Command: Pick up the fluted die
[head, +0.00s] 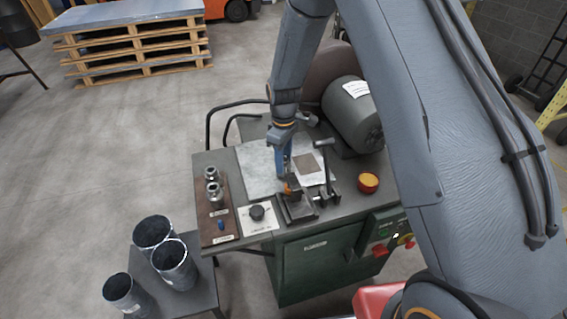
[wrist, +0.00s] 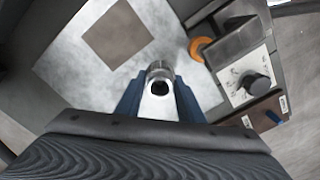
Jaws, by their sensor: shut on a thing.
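My gripper (head: 284,160) is over the green-sided bench, above the pale metal sheet. In the wrist view its blue fingers (wrist: 159,100) are shut on a short, round metal die (wrist: 160,70) with a dark hole in its end. I take this for the fluted die, but its flutes are not clear. It is held above the bench surface. In the head view the fingers and arm mostly hide it. Two more metal dies stand on the brown board (head: 203,232) at the bench's left end: a rear one (head: 211,173) and a front one (head: 215,191).
A dark clamp-like fixture (head: 297,208) with an orange part stands close in front of my gripper. A grey motor (head: 354,112) stands behind right. A red-yellow button (head: 368,181) is to the right.

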